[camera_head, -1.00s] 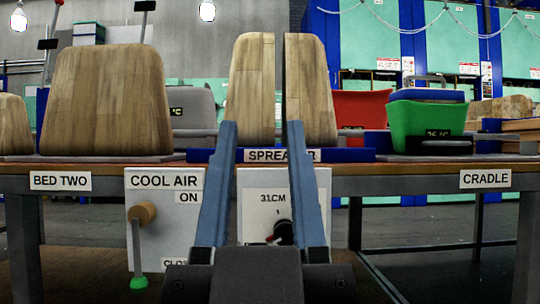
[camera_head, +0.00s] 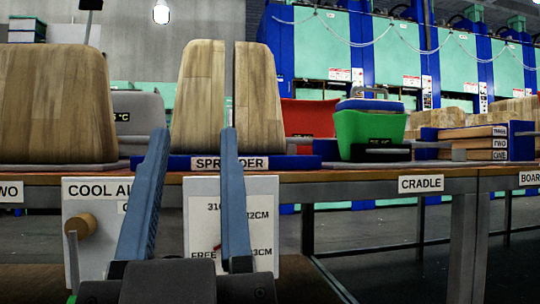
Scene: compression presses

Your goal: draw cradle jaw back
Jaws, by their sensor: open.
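The CRADLE label (camera_head: 421,184) is on the bench front at right. Above and right of it, a blue upright jaw-like plate (camera_head: 522,140) stands at the right end of stacked wooden boards (camera_head: 473,132). A smaller blue block (camera_head: 428,134) is at their left end. I cannot tell which part is the cradle jaw. My gripper (camera_head: 192,138) is open and empty, its two blue fingers pointing up in front of the SPREADER, well left of the cradle.
The spreader (camera_head: 300,162) holds two wooden halves (camera_head: 204,95). A green tub (camera_head: 369,127) stands between spreader and cradle, with a red container (camera_head: 309,117) behind. A COOL AIR panel (camera_head: 95,188) with a round wooden knob (camera_head: 82,226) hangs at left. A wooden form (camera_head: 55,105) stands above it.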

